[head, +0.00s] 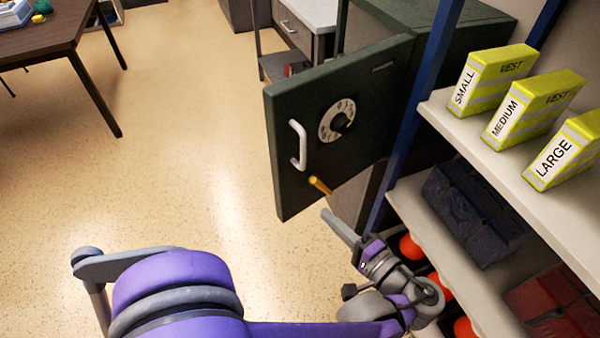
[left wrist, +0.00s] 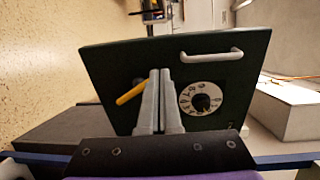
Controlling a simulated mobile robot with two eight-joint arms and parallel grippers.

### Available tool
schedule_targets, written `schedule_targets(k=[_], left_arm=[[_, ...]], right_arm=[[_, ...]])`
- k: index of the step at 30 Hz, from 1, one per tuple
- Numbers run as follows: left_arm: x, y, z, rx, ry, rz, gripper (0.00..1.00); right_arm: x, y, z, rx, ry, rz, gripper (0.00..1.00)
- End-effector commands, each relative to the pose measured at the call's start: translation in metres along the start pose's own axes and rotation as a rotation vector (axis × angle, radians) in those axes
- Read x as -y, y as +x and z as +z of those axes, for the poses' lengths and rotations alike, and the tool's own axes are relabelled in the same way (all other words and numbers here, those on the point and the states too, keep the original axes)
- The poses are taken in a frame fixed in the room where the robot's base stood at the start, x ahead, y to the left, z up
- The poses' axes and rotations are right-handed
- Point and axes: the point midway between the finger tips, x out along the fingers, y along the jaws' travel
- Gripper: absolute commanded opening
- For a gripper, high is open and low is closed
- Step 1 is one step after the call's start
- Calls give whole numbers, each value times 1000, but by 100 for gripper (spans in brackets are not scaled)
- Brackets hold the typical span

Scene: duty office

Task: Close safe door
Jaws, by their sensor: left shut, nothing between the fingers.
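The dark green safe door (head: 290,110) stands open, swung out from the safe (head: 440,12) at the back right. The door carries a white handle (head: 299,145), a round dial (head: 338,121) and a short yellow bar (head: 320,186) low on its face. My left gripper (head: 328,217) is shut and empty, just below and in front of the door's lower edge. In the left wrist view the shut fingers (left wrist: 160,74) point at the door face (left wrist: 120,65), between the yellow bar (left wrist: 132,94) and the dial (left wrist: 201,98). Contact with the door cannot be told. My right gripper is out of view.
A shelf unit (head: 432,108) close on the right holds yellow vest packs (head: 517,108), dark blue packs (head: 470,210) and orange-red round items (head: 411,246). A brown table (head: 62,30) stands at the far left. The floor (head: 170,130) left of the door is clear.

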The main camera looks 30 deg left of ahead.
Motion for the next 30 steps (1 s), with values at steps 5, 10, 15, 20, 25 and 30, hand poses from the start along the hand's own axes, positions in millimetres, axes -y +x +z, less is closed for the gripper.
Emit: schedule_targets(k=[5, 10, 15, 20, 25, 30], left_arm=[[12, -11, -4, -1, -31, -72, 0], [13, 12, -4, 2, -30, -73, 0], [15, 49, -3, 4, -30, -72, 0], [17, 83, -3, 4, -29, -72, 0], [19, 110, -3, 2, -29, -71, 0], [21, 123, -4, -1, -29, -70, 0]], right_arm=[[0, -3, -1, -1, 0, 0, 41], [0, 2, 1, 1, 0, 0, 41], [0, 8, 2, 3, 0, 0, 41], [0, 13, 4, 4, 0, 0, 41], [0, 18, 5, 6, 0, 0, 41], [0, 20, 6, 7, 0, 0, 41]])
